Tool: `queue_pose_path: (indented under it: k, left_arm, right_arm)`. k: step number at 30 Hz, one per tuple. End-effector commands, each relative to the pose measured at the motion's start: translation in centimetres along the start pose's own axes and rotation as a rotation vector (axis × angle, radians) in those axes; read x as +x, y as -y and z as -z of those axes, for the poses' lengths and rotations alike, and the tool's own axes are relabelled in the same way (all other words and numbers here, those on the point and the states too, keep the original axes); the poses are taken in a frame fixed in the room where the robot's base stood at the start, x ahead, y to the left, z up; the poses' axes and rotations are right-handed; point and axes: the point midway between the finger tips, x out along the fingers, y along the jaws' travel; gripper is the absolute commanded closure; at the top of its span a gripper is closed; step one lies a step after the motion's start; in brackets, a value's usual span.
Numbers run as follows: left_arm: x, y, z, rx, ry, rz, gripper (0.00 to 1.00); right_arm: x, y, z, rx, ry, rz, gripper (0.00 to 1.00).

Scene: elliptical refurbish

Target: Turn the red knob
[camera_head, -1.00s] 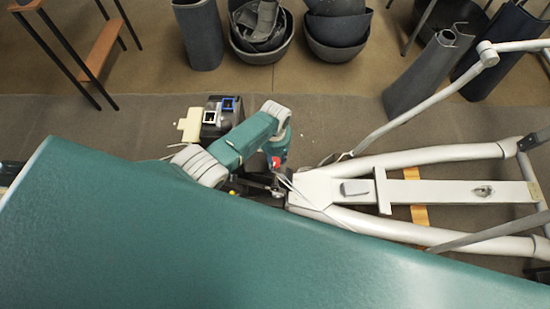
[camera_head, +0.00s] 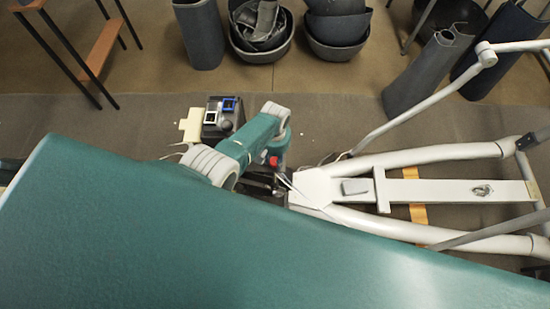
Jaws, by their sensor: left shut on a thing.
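A small red knob (camera_head: 273,161) shows at the lower end of my teal left forearm, beside the front end of the white elliptical frame. My left gripper (camera_head: 274,168) is at the end of that forearm, right at the knob and shut on it. Its fingers are small, dark and mostly hidden from above, so the exact grip is hard to make out. My right gripper is not in view.
The white elliptical frame (camera_head: 437,187) with its rails fills the right side. A dark unit with a blue-edged part (camera_head: 229,104) stands behind my arm. Bowls (camera_head: 337,27) and tall dark containers (camera_head: 428,75) stand at the back. Grey floor (camera_head: 330,110) between is clear.

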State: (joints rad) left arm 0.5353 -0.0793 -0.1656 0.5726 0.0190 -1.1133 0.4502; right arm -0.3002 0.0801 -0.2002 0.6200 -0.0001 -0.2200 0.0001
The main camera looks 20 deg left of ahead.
Motion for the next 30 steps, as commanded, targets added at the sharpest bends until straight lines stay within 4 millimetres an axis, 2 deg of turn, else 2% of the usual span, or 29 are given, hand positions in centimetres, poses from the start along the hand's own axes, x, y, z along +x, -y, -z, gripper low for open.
queue_pose_path:
  k: [15, 30]
  left_arm:
    - [-0.12, -0.05, 0.15, -0.415, -0.002, -0.002, 0.94]
    - [-0.11, 0.02, 0.18, -0.546, -0.003, -0.001, 0.94]
  right_arm:
    - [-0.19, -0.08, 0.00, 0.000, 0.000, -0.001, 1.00]
    - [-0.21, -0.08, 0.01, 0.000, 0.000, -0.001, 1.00]
